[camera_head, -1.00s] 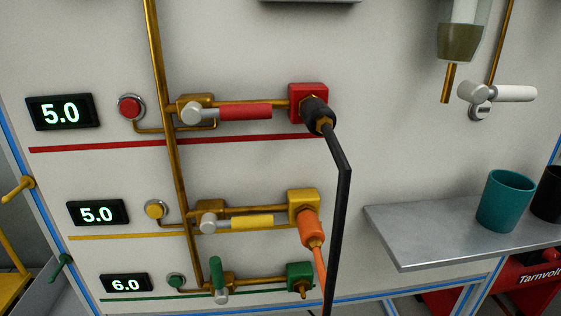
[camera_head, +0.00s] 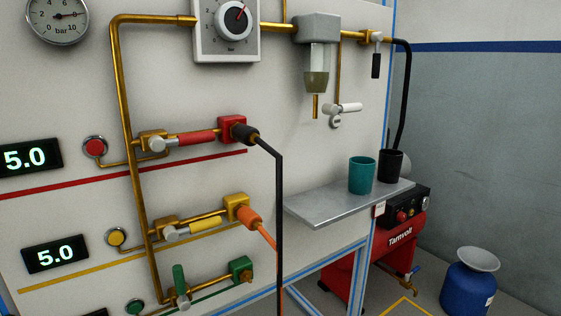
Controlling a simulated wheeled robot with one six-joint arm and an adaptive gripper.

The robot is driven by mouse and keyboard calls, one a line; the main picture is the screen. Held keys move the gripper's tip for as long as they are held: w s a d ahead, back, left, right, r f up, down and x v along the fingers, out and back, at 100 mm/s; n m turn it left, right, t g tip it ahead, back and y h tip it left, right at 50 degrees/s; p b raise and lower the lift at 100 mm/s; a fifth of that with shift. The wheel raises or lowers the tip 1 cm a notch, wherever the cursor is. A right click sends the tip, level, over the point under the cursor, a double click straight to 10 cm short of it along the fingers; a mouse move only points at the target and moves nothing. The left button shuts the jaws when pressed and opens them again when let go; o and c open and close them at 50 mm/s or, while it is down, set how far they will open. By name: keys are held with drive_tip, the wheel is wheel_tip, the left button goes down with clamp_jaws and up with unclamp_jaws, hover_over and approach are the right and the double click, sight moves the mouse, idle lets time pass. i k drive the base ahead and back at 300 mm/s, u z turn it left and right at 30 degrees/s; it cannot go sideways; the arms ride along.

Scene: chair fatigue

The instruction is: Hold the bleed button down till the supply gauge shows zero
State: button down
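Round push buttons sit on the white panel: a red button (camera_head: 95,147), a yellow button (camera_head: 117,237) and a green button (camera_head: 134,307) at the bottom edge. I cannot tell which one is the bleed button. A round dial gauge (camera_head: 57,18) marked in bar is at the top left, cut by the frame edge, with its needle well above zero. No supply label is readable on it. Digital displays beside the red button (camera_head: 27,157) and the yellow button (camera_head: 56,254) both read 5.0. My gripper is not in view.
Red (camera_head: 196,137) and yellow (camera_head: 205,224) valve handles lie along their pipes; the green handle (camera_head: 180,280) stands upright. A black hose (camera_head: 280,200) hangs in front. A shelf (camera_head: 318,207) holds a teal cup (camera_head: 361,176) and a black cup (camera_head: 390,166). A red compressor (camera_head: 395,245) stands right.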

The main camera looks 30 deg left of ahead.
sight(337, 121)
drive_tip(key=z, duration=0.6)
drive_tip(key=i, duration=0.95)
drive_tip(key=u, duration=3.3)
drive_tip(key=i, duration=0.5)
